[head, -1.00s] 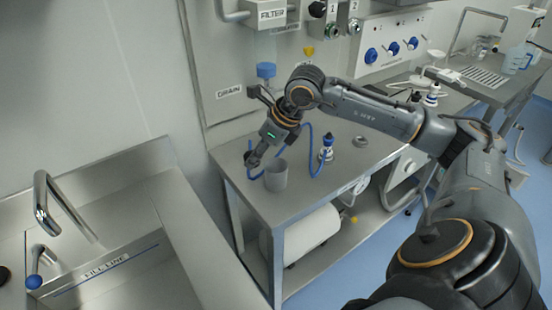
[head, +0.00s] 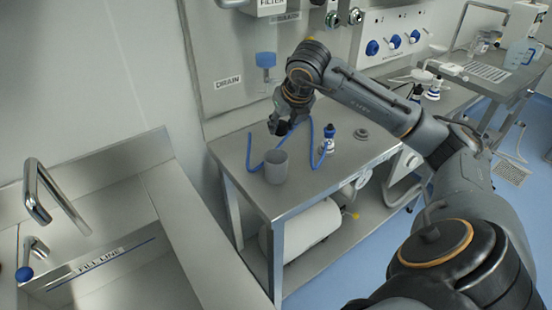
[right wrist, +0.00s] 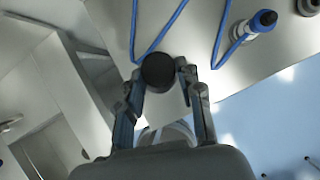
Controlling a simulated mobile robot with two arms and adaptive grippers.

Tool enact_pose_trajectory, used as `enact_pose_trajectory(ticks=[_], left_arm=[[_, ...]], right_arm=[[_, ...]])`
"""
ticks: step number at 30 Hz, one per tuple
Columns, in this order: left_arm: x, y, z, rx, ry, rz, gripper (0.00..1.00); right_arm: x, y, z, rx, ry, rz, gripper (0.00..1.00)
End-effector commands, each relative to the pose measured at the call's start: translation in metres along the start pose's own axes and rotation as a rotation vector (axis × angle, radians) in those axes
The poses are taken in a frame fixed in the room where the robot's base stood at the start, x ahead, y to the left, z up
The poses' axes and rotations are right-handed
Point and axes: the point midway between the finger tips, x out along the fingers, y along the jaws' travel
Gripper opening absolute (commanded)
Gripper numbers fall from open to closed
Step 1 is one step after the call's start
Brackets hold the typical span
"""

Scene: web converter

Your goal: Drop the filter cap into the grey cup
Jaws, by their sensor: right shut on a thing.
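The dark round filter cap (right wrist: 158,72) sits between the fingertips of my right gripper (right wrist: 159,76), which is shut on it. In the head view my right gripper (head: 279,126) points down above the table, just behind and above the grey cup (head: 276,168). The cup stands upright near the table's front left corner, apart from the gripper. My left gripper is not in view.
A blue hose (head: 253,150) loops on the steel table (head: 310,180) behind the cup. A blue-and-white fitting (head: 329,139) and a grey ring (head: 361,134) lie to the right. A sink (head: 110,235) is at left.

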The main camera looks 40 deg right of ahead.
Motion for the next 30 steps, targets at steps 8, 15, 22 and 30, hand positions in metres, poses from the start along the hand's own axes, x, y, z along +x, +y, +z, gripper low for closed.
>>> enact_pose_trajectory(ticks=[8,15,22,30], left_arm=[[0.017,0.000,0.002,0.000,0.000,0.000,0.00],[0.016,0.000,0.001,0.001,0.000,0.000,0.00],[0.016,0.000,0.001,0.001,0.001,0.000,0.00],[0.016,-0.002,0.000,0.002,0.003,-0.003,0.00]], right_arm=[[0.021,0.000,-0.012,-0.001,-0.001,0.001,0.00],[0.021,0.000,-0.011,-0.001,-0.001,0.001,0.38],[0.021,0.000,-0.011,-0.001,0.000,0.001,0.63],[0.016,0.000,-0.011,-0.001,-0.001,0.001,0.63]])
